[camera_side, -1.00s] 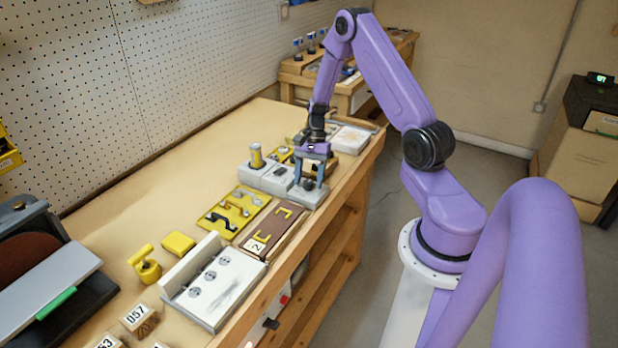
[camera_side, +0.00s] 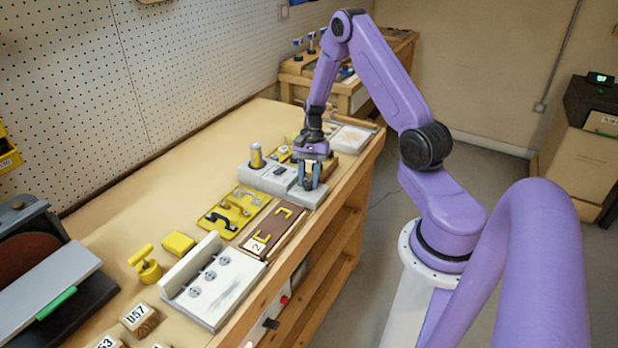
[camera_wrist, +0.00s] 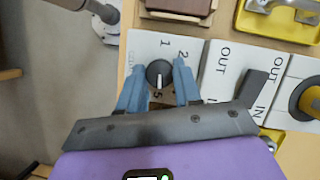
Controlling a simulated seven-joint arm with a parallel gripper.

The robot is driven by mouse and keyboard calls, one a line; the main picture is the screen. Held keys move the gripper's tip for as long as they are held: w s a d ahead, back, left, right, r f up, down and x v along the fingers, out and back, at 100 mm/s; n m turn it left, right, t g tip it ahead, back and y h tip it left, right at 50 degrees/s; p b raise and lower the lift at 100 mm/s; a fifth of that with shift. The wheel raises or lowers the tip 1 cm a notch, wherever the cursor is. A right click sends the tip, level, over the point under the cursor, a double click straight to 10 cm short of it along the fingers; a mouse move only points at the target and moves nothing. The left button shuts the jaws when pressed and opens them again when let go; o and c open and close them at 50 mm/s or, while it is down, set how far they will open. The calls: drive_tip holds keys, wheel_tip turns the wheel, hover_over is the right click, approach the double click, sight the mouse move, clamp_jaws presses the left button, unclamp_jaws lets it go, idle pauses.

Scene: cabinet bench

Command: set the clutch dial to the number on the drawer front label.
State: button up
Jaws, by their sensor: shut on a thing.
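The clutch dial (camera_wrist: 158,75) is a dark round knob on a light plate (camera_wrist: 142,48) with printed numbers; 1, 2 and 5 are readable. A white line on the knob runs from near its middle toward the side of the 5. My gripper (camera_wrist: 159,71) has its two blue fingers on either side of the dial and is shut on it; in the side view my gripper (camera_side: 309,186) is low over the plate and hides the dial. The brown drawer front (camera_side: 279,228) carries a white label (camera_side: 256,246) that appears to read 2.
A yellow plate with handles (camera_side: 236,212) and a white panel with round dials (camera_side: 215,287) stand nearer the camera.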

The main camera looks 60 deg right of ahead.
drive_tip(key=n+g, duration=0.1)
drive_tip(key=n, duration=0.3)
drive_tip(key=shift+w+a+h, duration=0.1)
drive_tip(key=shift+w+h, duration=0.05)
drive_tip(key=shift+h, duration=0.25)
drive_tip(key=n+g+h, duration=0.1)
drive_tip(key=n, duration=0.3)
drive_tip(key=shift+g, duration=0.3)
drive_tip(key=n, duration=0.1)
drive_tip(key=n+h, duration=0.1)
drive_tip(key=n, duration=0.1)
drive_tip(key=shift+w+a+n, duration=0.1)
drive_tip(key=shift+a+n, duration=0.05)
drive_tip(key=shift+n, duration=0.15)
drive_tip(key=n+h, duration=0.2)
drive_tip(key=n, duration=0.1)
drive_tip(key=shift+a+r+n+g, duration=0.1)
drive_tip(key=shift+n+g, duration=0.2)
drive_tip(key=n+h, duration=0.1)
drive_tip(key=n, duration=0.1)
drive_tip(key=n+h, duration=0.1)
drive_tip(key=n, duration=0.2)
drive_tip(key=shift+a, duration=0.15)
drive_tip(key=n+t+h, duration=0.1)
drive_tip(key=n+t, duration=0.1)
drive_tip(key=n, duration=0.3)
drive_tip(key=o, duration=1)
